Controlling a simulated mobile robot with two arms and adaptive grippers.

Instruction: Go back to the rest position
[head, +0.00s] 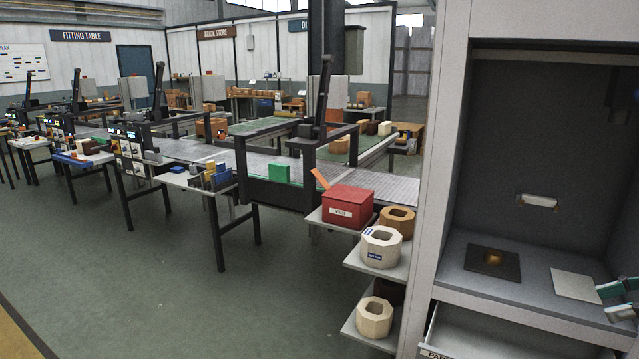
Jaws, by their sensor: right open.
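My right gripper (606,302) shows at the right edge, inside the open grey cabinet. Its two teal-and-grey fingers are apart, with no object seen between them. The fingertips are near the right side of a pale square plate (572,284) on the cabinet floor; I cannot tell whether they touch it. Most of my right arm is out of the picture. My left gripper is not in view.
A dark square plate with a small brass-coloured piece (493,258) lies on the cabinet floor. A drawer (470,345) below appears pulled out. Left of the cabinet, shelves hold a red box (348,206) and octagonal pots (381,247). Open green floor (150,270) lies to the left.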

